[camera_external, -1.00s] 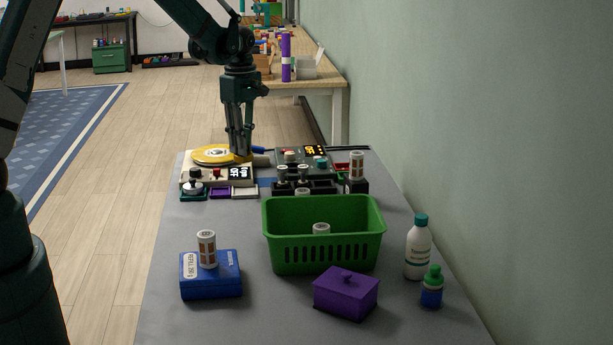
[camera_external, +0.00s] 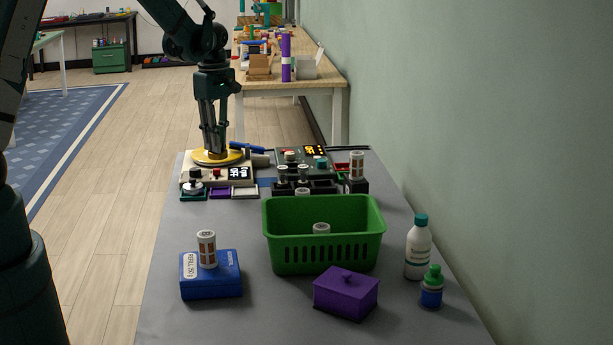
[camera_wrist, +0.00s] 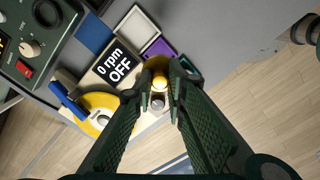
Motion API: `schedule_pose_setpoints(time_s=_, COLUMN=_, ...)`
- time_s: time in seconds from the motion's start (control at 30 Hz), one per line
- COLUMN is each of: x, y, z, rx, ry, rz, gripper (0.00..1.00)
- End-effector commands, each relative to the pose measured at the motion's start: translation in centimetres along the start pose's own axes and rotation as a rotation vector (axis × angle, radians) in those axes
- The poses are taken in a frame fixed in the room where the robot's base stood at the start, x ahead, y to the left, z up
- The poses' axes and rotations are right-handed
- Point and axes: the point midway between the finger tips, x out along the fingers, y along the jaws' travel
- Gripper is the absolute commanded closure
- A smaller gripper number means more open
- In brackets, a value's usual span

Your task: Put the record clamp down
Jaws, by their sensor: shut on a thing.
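My gripper (camera_external: 213,152) is low over the yellow record (camera_external: 232,161) on the cream turntable (camera_external: 215,177). In the wrist view the fingertips (camera_wrist: 159,92) are shut on a small rounded yellow piece (camera_wrist: 160,78), which I take for the record clamp; a grey round part (camera_wrist: 157,102) shows just below it. The fingers hide much of the clamp, and I cannot tell whether it touches the record. The record (camera_wrist: 88,109) is partly behind a finger in the wrist view. The turntable display (camera_wrist: 117,63) reads 0 rpm OFF.
A silver and black knob-like piece (camera_external: 193,187) stands in a teal tray in front of the turntable. Beside it are purple and white trays (camera_external: 244,192). A green basket (camera_external: 322,255) stands nearer.

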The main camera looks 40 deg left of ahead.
Motion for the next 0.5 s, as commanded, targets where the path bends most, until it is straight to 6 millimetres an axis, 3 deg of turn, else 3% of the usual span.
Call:
schedule_pose_setpoints(time_s=0.23, x=0.8, y=0.0, z=0.0, rx=0.000, ry=0.000, rz=0.000, gripper=1.00)
schedule_pose_setpoints(time_s=0.5, x=4.4, y=0.1, z=0.0, rx=0.000, ry=0.000, rz=0.000, gripper=1.00)
